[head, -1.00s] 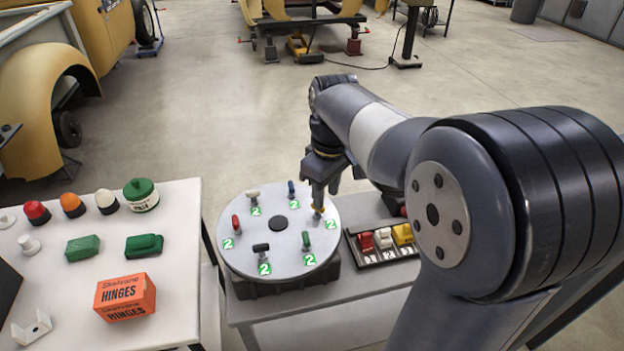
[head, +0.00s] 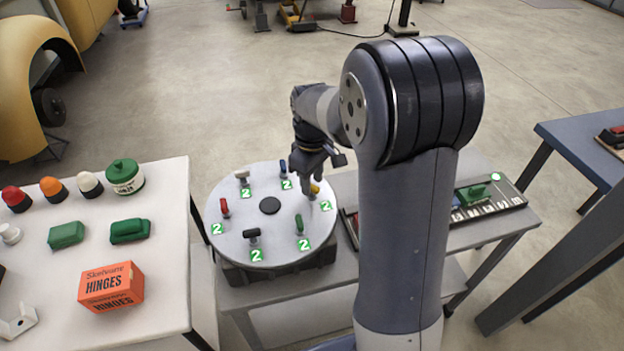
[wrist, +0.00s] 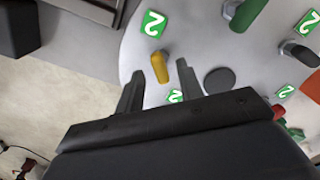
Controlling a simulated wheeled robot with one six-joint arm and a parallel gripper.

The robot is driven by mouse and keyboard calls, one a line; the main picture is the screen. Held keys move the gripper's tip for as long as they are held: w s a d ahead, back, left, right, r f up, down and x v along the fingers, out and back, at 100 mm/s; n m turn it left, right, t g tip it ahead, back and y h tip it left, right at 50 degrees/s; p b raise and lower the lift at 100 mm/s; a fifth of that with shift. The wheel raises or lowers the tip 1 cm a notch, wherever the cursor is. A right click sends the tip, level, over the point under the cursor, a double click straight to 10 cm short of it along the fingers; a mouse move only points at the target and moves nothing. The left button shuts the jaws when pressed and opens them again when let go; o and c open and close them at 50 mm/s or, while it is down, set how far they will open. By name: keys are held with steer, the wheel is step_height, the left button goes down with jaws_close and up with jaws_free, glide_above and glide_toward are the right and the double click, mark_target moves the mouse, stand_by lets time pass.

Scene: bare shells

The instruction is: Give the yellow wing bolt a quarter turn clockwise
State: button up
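The yellow wing bolt (head: 315,188) stands near the right edge of a round grey plate (head: 240,215), beside a green "2" label. In the wrist view the yellow wing bolt (wrist: 160,68) shows as a short rounded bar, nearly upright in the picture. My gripper (wrist: 159,67) is open, with its two fingertips on either side of the bolt and a gap to each. In the head view my gripper (head: 309,187) is at the bolt and partly covers it. I cannot tell its exact height above the plate.
The plate also carries blue (head: 283,167), white (head: 242,175), red (head: 224,207), black (head: 252,234) and green (head: 299,223) wing bolts, each by a "2" label. A white table (head: 170,290) with an orange hinges box (head: 111,288) stands left. A rack (head: 505,199) lies right.

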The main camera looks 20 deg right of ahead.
steer(key=shift+f, duration=0.4)
steer(key=shift+c, duration=0.2)
jaws_close()
